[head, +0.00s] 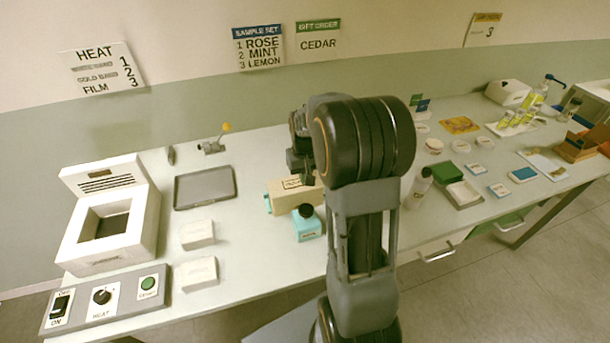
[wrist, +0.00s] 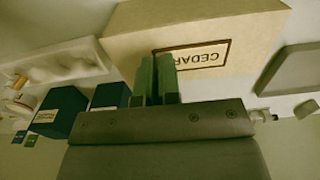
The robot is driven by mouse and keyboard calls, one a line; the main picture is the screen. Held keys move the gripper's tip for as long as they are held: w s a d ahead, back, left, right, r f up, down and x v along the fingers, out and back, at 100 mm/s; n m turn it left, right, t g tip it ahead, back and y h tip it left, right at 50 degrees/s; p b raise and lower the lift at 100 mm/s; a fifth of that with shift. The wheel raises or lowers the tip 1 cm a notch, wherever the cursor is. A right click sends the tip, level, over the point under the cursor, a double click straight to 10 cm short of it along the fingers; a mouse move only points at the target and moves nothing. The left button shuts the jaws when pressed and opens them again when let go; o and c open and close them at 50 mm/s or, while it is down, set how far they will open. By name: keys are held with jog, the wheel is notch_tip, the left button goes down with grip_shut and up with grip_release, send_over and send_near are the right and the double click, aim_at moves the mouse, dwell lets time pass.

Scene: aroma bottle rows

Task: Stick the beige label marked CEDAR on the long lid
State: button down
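A beige box with a long lid (head: 283,198) stands on the table; its lid (wrist: 215,22) fills the upper part of the wrist view. A beige label with a dark border marked CEDAR (wrist: 207,58) lies flat against the lid, upside down in the wrist view. My gripper (wrist: 158,58) is over one end of the label, its two fingers close together, hiding that end. Whether the tips touch the label is unclear. In the head view my gripper (head: 302,172) is just above the box, partly hidden by my arm.
To the left are a grey tray (head: 204,188), two white blocks (head: 198,235) and a white heater (head: 112,225). A white bottle (head: 418,188) and green box (head: 463,180) stand right of my arm.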

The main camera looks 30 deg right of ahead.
jog(key=shift+f, duration=0.1)
jog(key=c, duration=1.2)
grip_release()
jog(key=shift+c, duration=0.2)
jog(key=shift+r+p, duration=3.05)
jog(key=shift+r, duration=1.05)
